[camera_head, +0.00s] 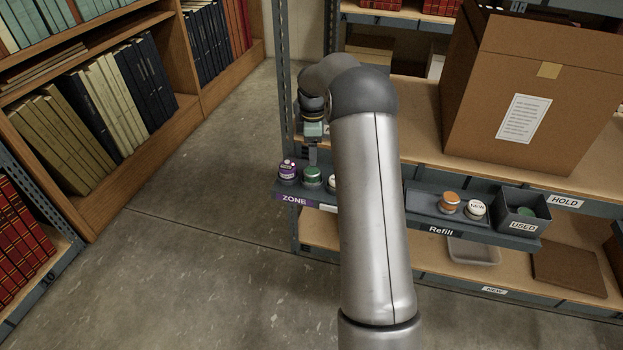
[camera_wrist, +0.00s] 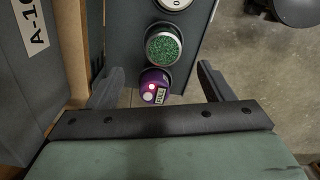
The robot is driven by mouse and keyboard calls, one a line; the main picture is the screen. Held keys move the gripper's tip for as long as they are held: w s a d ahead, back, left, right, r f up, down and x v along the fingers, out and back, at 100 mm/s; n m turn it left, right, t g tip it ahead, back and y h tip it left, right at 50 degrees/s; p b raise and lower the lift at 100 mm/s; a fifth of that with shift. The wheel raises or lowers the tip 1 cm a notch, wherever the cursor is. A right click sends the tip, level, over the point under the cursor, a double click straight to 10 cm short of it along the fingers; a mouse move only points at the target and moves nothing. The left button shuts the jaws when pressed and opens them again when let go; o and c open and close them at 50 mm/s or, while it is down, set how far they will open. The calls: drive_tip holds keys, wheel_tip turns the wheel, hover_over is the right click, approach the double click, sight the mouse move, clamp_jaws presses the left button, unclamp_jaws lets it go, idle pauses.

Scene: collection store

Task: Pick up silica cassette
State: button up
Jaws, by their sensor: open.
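A round cassette with a green granular top (camera_head: 312,174) sits in the grey tray marked ZONE, and it also shows in the wrist view (camera_wrist: 163,46). An orange-topped round cassette (camera_head: 449,202) sits in the Refill tray. No readable label says which is the silica cassette. My gripper (camera_wrist: 160,69) is open and empty. In the wrist view its fingers stand apart on either side of a purple round unit (camera_wrist: 154,85), with the green-topped cassette just beyond. In the head view my gripper hangs over the ZONE tray; its height above the cassettes is hard to judge.
The ZONE tray (camera_head: 298,199) also holds a white-topped round piece (camera_wrist: 172,4). The Refill tray (camera_head: 424,216) has a white piece marked NEW (camera_head: 476,209). A bin marked USED (camera_head: 522,225) contains something green. A large cardboard box (camera_head: 530,90) stands on the shelf behind.

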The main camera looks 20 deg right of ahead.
sight(312, 170)
wheel_tip(312, 170, down, 4)
drive_tip(key=shift+r, duration=0.1)
drive_tip(key=f, duration=0.5)
drive_tip(key=shift+s+a+f+b, duration=0.15)
drive_tip(key=shift+s+a+b, duration=0.05)
drive_tip(key=shift+b, duration=0.2)
drive_tip(key=shift+c, duration=0.3)
drive_tip(key=c, duration=1)
drive_tip(key=shift+c, duration=0.2)
